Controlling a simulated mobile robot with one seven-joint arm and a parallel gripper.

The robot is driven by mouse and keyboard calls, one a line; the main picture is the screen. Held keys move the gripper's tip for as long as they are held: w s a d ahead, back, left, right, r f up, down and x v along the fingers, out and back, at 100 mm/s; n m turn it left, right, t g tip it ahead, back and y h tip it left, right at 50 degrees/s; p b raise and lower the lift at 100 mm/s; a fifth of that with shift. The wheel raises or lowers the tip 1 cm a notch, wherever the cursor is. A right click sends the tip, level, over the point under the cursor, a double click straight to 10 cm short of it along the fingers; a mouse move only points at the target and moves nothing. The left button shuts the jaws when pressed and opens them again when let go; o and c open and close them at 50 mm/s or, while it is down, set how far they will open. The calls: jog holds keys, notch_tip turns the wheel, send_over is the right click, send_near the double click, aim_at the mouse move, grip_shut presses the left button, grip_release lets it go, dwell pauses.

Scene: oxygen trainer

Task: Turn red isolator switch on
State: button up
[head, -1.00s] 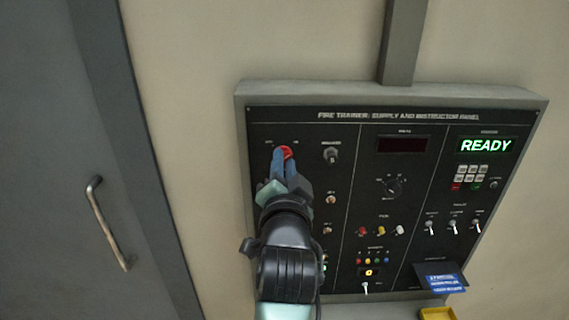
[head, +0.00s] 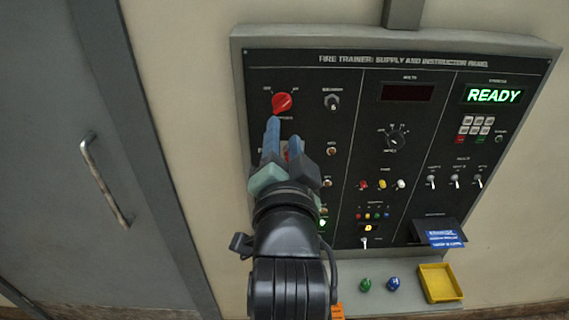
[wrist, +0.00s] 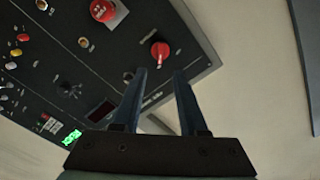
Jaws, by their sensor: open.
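The red isolator switch (head: 282,103) is a rotary knob at the top left of the black panel, with small labels to its upper left and upper right. It is fully uncovered in the head view; its exact setting is too small to read. My gripper (head: 284,132) is just below the knob, open and empty, and apart from it. In the wrist view the red knob (wrist: 160,51) shows just beyond the open fingertips (wrist: 160,71). A second red part (head: 294,148) is partly hidden behind my fingers; the wrist view shows it as a red button (wrist: 103,10).
The panel's voltage display (head: 405,92) is dark and a green READY display (head: 494,95) is lit. Toggles and a black dial (head: 396,138) are to the right. A yellow tray (head: 440,283) is below. A door handle (head: 105,180) is at left.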

jog(key=s+b, duration=0.1)
jog(key=s, duration=0.3)
jog(key=shift+s, duration=0.25)
jog(key=shift+r, duration=0.1)
